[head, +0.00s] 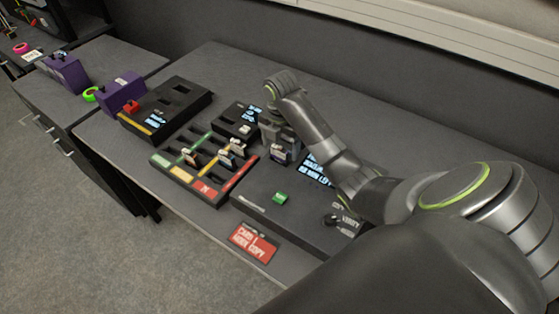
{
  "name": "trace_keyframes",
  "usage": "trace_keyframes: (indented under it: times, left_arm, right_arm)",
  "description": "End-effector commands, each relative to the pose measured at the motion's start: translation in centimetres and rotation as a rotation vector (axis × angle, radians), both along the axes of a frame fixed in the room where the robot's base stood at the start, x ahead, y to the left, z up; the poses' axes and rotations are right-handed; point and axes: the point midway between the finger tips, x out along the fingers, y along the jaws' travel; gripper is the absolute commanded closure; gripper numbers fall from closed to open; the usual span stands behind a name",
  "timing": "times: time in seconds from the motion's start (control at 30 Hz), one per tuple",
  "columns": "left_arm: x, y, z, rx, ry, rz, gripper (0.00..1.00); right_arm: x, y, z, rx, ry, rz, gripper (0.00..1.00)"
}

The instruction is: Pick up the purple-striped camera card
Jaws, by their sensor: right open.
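A small card with a purple-looking stripe (278,154) shows just below and at the fingers of my right gripper (279,146), at the back left of the large black console (262,188). My right gripper points down and is open around or just above this card; the fingers partly hide it, and I cannot tell whether they touch it. Several other small cards stand in the slotted tray (206,187) with green, yellow and red strips, to the left of the gripper. My left gripper is not in view.
A black box with a screen and slots (166,108) stands at the back left. A smaller black box (238,119) is behind the tray. A red labelled card sign (254,242) lies at the front edge. Purple boxes (121,93) stand at the left. The back right tabletop is clear.

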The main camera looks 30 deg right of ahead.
Motion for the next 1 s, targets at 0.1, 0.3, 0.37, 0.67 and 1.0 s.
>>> trace_keyframes:
  times: [0.1,0.3,0.37,0.67,1.0]
  left_arm:
    - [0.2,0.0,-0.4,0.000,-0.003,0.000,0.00]
    - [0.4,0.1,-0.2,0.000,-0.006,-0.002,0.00]
    - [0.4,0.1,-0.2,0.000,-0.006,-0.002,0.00]
    - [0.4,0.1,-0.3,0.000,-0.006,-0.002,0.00]
    - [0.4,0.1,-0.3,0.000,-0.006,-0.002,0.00]
  right_arm:
    - [0.0,0.3,-2.1,0.002,0.005,0.000,0.24]
    - [0.1,0.3,-3.4,0.001,0.001,0.000,0.24]
    - [0.1,0.3,-3.4,0.001,0.001,0.000,0.24]
    - [0.1,0.3,-3.4,0.000,0.001,0.000,0.55]
    - [0.1,0.3,-3.3,0.000,0.000,0.000,0.72]
